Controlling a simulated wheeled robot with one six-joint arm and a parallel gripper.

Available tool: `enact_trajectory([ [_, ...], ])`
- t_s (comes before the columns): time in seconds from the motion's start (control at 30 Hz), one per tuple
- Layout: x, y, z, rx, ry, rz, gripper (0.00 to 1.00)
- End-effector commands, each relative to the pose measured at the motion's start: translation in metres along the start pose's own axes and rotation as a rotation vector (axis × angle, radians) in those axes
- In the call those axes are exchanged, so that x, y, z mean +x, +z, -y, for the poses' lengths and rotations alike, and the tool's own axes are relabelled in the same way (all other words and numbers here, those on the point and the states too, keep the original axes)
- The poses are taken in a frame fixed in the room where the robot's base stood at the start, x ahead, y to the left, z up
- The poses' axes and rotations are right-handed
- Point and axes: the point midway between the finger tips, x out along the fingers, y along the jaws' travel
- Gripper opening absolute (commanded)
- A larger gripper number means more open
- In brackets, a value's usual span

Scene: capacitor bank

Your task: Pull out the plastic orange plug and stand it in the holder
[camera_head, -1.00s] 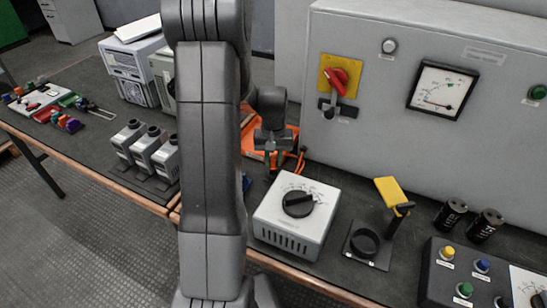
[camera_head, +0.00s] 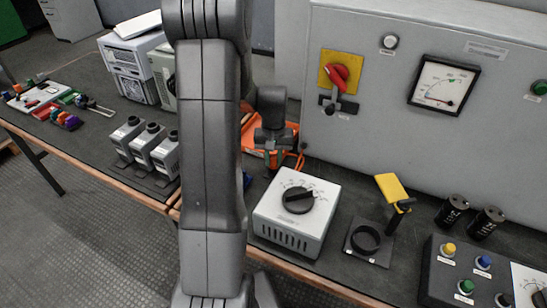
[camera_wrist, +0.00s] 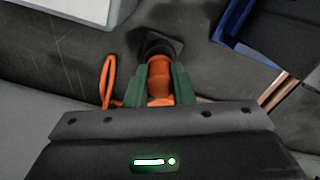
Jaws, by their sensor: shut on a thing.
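The orange plug (camera_wrist: 160,80) is in the wrist view, between the green fingers of my gripper (camera_wrist: 160,90). My gripper is shut on it. The plug's far end meets a black round piece (camera_wrist: 152,44) on a dark square plate; I cannot tell whether it is seated there or just above. In the head view my gripper (camera_head: 272,158) points down behind the white dial box, and its fingers are partly hidden. A black ring on a square base (camera_head: 367,239) stands to the right of the dial box; I cannot tell whether it is the holder.
The white dial box (camera_head: 297,212) stands close in front of my gripper. An orange loop (camera_wrist: 107,80) lies left of the fingers and a blue bin (camera_wrist: 240,30) lies right. The grey cabinet (camera_head: 420,120) rises behind.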

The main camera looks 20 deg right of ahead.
Motion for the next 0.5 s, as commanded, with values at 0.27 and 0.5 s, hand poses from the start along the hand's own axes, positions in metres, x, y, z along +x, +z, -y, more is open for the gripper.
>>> enact_trajectory([
  [0.27, 0.008, 0.0, 0.0, 0.0, 0.0, 0.001, 0.0],
  [0.5, 0.014, 0.0, 0.0, 0.0, 0.0, 0.001, 0.0],
])
